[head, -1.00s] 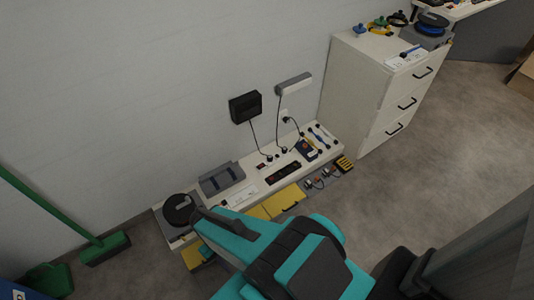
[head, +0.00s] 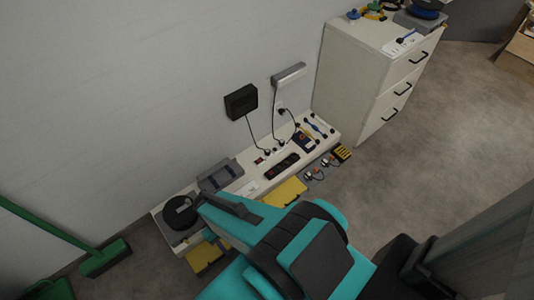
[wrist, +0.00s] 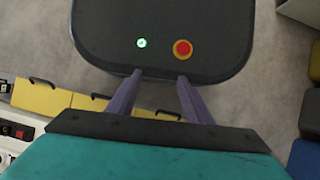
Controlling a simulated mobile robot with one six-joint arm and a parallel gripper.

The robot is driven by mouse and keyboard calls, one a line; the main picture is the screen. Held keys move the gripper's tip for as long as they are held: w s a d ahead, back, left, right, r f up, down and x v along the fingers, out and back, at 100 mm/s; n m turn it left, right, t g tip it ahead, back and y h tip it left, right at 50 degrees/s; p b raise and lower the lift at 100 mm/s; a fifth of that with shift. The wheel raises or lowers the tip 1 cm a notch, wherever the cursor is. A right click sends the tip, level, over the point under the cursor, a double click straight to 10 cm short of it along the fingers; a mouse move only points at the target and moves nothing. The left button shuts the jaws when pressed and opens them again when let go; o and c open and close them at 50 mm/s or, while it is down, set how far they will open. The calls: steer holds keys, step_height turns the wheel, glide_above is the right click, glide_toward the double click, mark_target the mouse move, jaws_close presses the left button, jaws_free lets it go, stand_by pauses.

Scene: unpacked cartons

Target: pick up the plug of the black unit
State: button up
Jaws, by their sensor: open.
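The black unit (head: 241,101) is fixed to the wall above a low white bench. Its thin dark cord (head: 256,133) hangs to the bench top. The small dark plug (head: 267,152) at the cord's end appears to lie there, too small to make out in detail. My gripper (wrist: 157,82) shows in the wrist view with two purple-grey fingers spread apart and nothing between them. It is well away from the plug, which I cannot see in the wrist view. In the head view my teal arm reaches toward the bench's front left, and the fingers cannot be made out.
The low bench (head: 222,186) carries a black power strip (head: 282,166), a grey box (head: 219,175) and a dark round item (head: 180,212). A drawer cabinet (head: 345,85) stands right; yellow drawers (head: 284,193) are in front.

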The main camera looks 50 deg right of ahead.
steer(key=w+d+f+t+b, duration=0.2)
steer(key=w+d+f+b, duration=0.2)
steer(key=w+d+b, duration=0.3)
steer(key=w+d+f+m+t+y+b, duration=0.1)
steer(key=w+d+f+b, duration=0.2)
steer(key=w+d+b, duration=0.35)
steer(key=w+d+f+t+b, duration=0.2)
steer(key=w+d+f+b, duration=0.2)
steer(key=w+d, duration=0.5)
steer(key=w+d+r+t+b, duration=0.1)
steer(key=w+d+b, duration=0.2)
steer(key=d+b, duration=0.4)
steer(key=w+d+r+t+h+b, duration=0.1)
steer(key=d+b, duration=0.5)
steer(key=d, duration=1.8)
steer(key=shift+w+r+t+b, duration=0.35)
steer(key=shift+w+r+t, duration=0.45)
steer(key=shift+w, duration=0.4)
steer(key=b, duration=0.3)
glide_above(268, 153)
steer(key=d, duration=0.1)
steer(key=shift+s+f, duration=0.15)
steer(key=shift+f, duration=1.95)
steer(key=shift+s+f, duration=0.1)
steer(key=shift+f, duration=2)
